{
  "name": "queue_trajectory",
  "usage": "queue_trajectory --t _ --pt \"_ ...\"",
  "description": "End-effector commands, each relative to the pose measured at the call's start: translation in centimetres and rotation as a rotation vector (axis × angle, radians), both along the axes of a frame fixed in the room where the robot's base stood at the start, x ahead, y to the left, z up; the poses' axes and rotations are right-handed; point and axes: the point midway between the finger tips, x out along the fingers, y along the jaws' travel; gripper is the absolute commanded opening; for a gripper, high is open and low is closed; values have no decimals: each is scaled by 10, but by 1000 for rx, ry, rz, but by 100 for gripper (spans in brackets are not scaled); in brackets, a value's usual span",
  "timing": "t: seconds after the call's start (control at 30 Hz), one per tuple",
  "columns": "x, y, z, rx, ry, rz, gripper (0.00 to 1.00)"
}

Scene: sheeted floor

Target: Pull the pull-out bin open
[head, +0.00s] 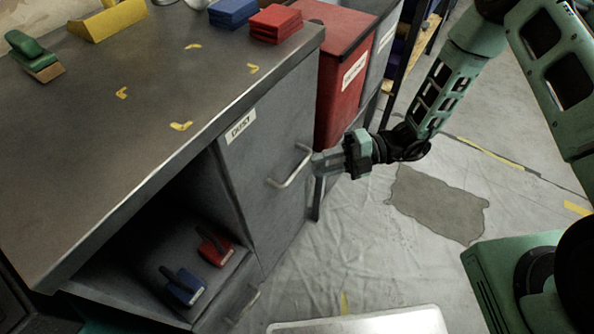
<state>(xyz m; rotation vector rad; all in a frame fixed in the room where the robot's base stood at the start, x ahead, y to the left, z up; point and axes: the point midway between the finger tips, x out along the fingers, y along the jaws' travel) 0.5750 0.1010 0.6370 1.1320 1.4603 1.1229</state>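The pull-out bin (258,172) is a grey panel in the front of the metal workbench, with a white label at its top that seems to read "DUST". It looks closed, roughly flush with the bench front. A pale bar handle (291,170) stands out from the panel. My gripper (318,163) points left, with its grey fingertips at the right side of the handle. I cannot tell whether they touch or surround the bar. The gap between the fingers is not clear.
A red bin (338,85) stands just behind the gripper. The sheeted floor (345,240) before the bin looks clear.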

Motion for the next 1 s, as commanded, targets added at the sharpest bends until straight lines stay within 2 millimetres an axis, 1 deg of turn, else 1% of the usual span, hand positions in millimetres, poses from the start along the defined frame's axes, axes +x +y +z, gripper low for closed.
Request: queue_trajectory --t 0.03,0.1,0.2,0.33,0.5,0.77,0.9,1.0 --pt "-3 11 -2 0 2 4 34" --pt "-4 24 -4 0 2 4 34" --pt "-7 40 -6 0 1 4 34" --pt "-8 55 -8 0 0 2 34" --pt "-9 63 -9 0 0 0 34" --pt "-8 64 -9 0 0 0 34" --pt "-9 64 -9 0 0 0 0" --pt "-9 64 -9 0 0 0 0"
